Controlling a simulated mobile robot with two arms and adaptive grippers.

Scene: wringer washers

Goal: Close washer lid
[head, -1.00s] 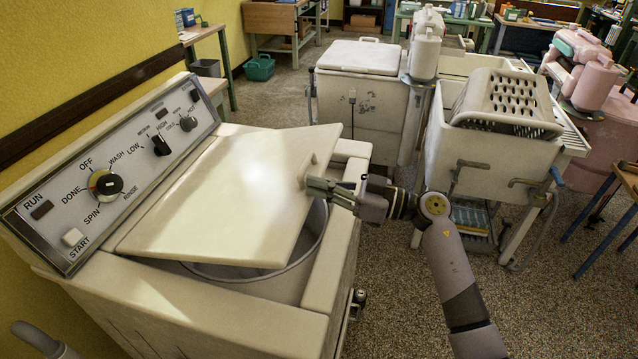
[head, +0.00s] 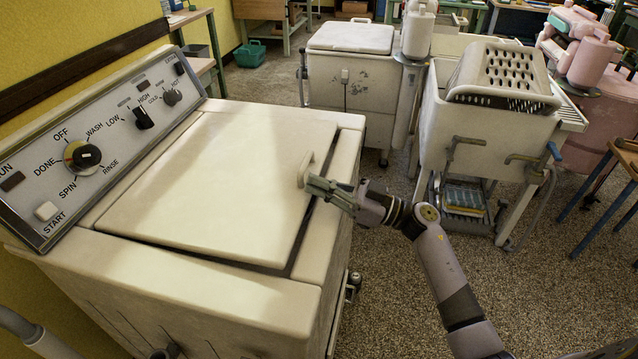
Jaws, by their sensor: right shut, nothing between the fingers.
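The cream washer (head: 200,300) stands at the left with its control panel along the back. Its lid (head: 215,185) lies nearly flat over the tub opening, with a dark gap along its front and right edges. The tub inside is hidden. A small handle (head: 306,170) stands up at the lid's right edge. My right gripper (head: 312,187) is shut and empty, at the lid's edge right beside the handle; I cannot tell whether it touches. Of my left arm only a grey part shows at the lower left; its gripper is out of view.
A second washer (head: 350,75) with a closed lid stands behind. A wringer tub with a perforated board (head: 510,75) stands at the right, and a wooden table (head: 625,150) at the far right. Speckled floor between them is clear. A green basket (head: 250,53) sits at the back.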

